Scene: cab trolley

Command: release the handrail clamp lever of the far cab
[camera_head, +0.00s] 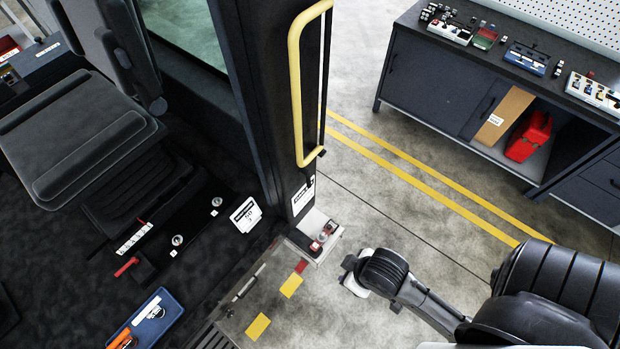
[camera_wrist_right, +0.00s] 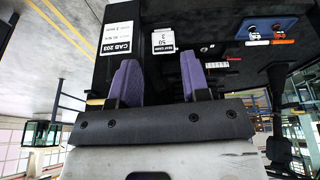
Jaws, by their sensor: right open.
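The yellow handrail (camera_head: 295,90) runs up the dark cab post (camera_head: 252,90). A small dark fitting (camera_head: 311,181) sits at its lower end; I cannot tell for certain whether it is the clamp lever. My right gripper (camera_head: 347,272) is low over the floor, to the right of and below the post's foot, apart from the rail. In the right wrist view its purple fingers (camera_wrist_right: 159,80) stand apart with nothing between them. Beyond them show the CAB 203 label (camera_wrist_right: 118,30) and a seat card (camera_wrist_right: 165,40). My left gripper is not in view.
A grey ledge (camera_head: 330,222) with a small red and metal part stands at the post's foot. The cab seat (camera_head: 80,130) and a blue tray (camera_head: 165,322) are left. A workbench (camera_head: 440,75) with a red can (camera_head: 528,137) is upper right. Open floor (camera_head: 400,190) lies between.

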